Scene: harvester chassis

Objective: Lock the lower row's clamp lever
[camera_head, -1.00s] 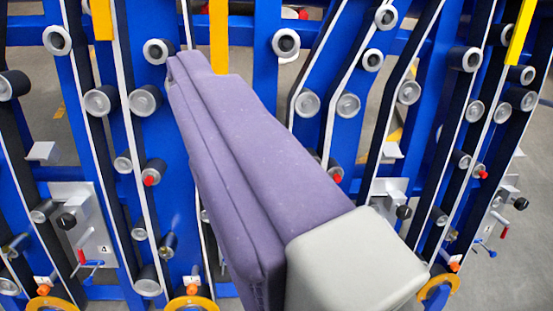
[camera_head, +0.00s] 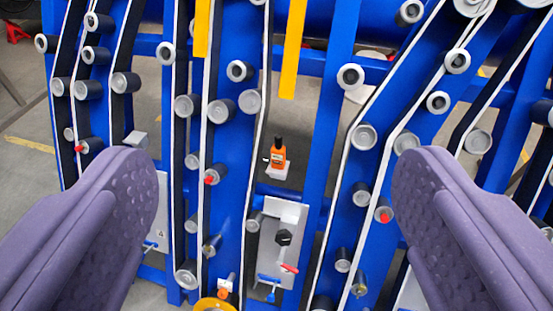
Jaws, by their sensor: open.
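My gripper (camera_head: 274,190) is open and empty. Its two broad purple fingers stand wide apart at the left and right of the view. A small red-tipped lever (camera_head: 290,268) and a blue handle (camera_head: 268,279) sit at the plate's lower end. Nothing touches them. I cannot tell which small handle is the lower row's clamp lever, or whether it is locked. The fingers hide parts of the chassis on both sides.
Above the plate, an orange device with a black top (camera_head: 277,155) sits on a white bracket. Blue uprights carry white-edged dark belts and grey rollers (camera_head: 250,102). Yellow bars (camera_head: 294,50) hang at the top. An orange-yellow ring (camera_head: 212,304) is at the bottom.

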